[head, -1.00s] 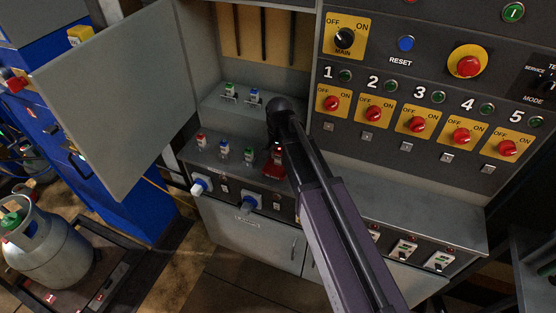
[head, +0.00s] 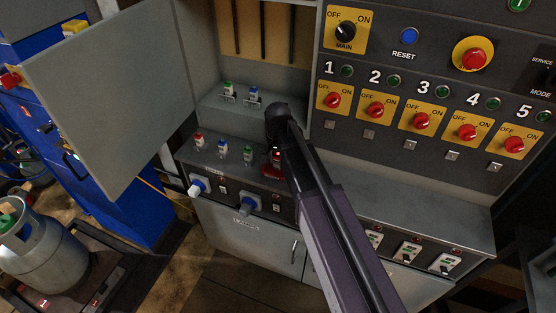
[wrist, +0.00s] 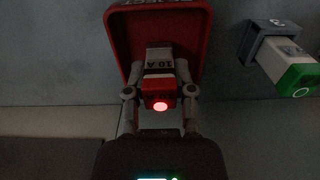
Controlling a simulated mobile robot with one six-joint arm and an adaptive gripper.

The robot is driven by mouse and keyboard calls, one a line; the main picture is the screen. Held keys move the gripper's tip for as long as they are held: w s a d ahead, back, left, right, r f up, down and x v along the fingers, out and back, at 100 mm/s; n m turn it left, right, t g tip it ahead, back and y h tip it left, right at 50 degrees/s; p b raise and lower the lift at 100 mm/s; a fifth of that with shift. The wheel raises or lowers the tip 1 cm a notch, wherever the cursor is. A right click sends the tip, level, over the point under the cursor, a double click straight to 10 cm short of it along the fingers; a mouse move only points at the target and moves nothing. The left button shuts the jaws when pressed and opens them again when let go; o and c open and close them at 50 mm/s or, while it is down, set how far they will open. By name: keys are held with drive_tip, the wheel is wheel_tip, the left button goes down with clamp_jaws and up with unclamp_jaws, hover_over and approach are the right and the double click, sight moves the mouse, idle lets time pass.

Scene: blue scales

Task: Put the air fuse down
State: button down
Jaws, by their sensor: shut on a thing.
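The air fuse (wrist: 158,88) is a grey and red block marked 10 A, with a lit red spot on its front. My gripper (wrist: 160,92) is shut on it, one finger on each side. The fuse is over a red tray (wrist: 185,22) with partly hidden lettering; I cannot tell whether it touches the tray. In the head view, my gripper (head: 278,148) is mostly hidden by my arm, at the red tray (head: 271,172) on the cabinet's lower ledge.
A green-and-white fuse (wrist: 290,72) in a grey holder is right of the tray in the wrist view. In the head view, red (head: 199,139), blue (head: 222,148) and green (head: 248,154) fuses stand left of it. The grey cabinet door (head: 105,90) hangs open.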

sight(278, 155)
drive_tip(key=shift+f, duration=0.2)
drive_tip(key=shift+c, duration=2.3)
unclamp_jaws()
drive_tip(key=shift+r, duration=0.15)
wheel_tip(278, 155, up, 12)
drive_tip(key=p, duration=1.2)
drive_tip(key=shift+s+d, duration=0.1)
drive_tip(key=s+d+n, duration=0.2)
drive_tip(key=s+d, duration=0.4)
drive_tip(key=d, duration=0.3)
drive_tip(key=s+d+n, duration=0.2)
drive_tip(key=s+d, duration=0.5)
drive_tip(key=d, duration=0.3)
drive_tip(key=shift+s+d, duration=0.15)
drive_tip(key=shift+s, duration=0.05)
